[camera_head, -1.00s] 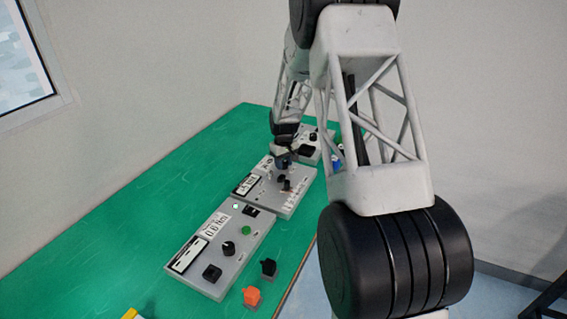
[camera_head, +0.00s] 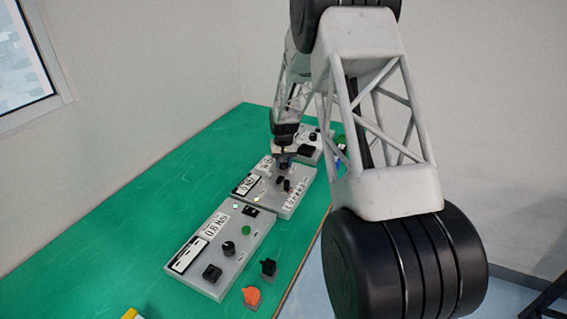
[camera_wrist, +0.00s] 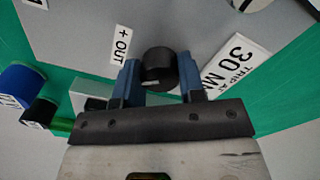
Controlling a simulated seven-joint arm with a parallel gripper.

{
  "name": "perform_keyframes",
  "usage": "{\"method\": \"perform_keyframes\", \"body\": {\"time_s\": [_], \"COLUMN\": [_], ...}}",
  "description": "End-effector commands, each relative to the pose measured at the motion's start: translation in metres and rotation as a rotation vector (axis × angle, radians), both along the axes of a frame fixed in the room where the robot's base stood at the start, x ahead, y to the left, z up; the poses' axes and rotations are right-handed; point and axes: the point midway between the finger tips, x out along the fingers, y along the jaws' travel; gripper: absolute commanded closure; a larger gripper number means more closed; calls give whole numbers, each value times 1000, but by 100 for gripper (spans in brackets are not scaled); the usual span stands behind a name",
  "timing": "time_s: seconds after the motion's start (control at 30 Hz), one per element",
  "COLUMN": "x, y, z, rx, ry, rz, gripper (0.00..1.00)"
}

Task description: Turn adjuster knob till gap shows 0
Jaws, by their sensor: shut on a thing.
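A black round knob (camera_wrist: 158,70) stands on a grey panel (camera_wrist: 190,28) in the wrist view. My gripper (camera_wrist: 160,82) has its blue fingers on either side of the knob and is shut on it. A white label reading "+ OUT" (camera_wrist: 121,44) lies beside the knob. In the head view my gripper (camera_head: 284,161) is at the far part of the middle grey panel (camera_head: 268,204). That panel carries a white display (camera_head: 247,184), whose reading is too small to make out. The knob is hidden by my gripper there.
A label reading "TRIP AT 30 M", cut off, (camera_wrist: 237,60) is right of the knob. A nearer panel (camera_head: 205,287) has black knobs and a green button. A farther panel (camera_head: 312,157) stands behind. Orange (camera_head: 251,297) and black (camera_head: 268,268) pieces lie at the front.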

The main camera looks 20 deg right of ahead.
Motion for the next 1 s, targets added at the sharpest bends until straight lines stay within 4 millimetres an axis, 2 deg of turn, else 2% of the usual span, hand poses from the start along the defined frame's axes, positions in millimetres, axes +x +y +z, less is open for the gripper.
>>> {"method": "perform_keyframes", "body": {"time_s": [0.57,0.6,0.73,1.0], "x": [0,0,0,0], "y": [0,0,0,0], "z": [1,1,1,0], "rx": [0,0,0,0], "ry": [0,0,0,0], "rz": [-59,-59,-59,-58], "gripper": [87,59,39,38]}}
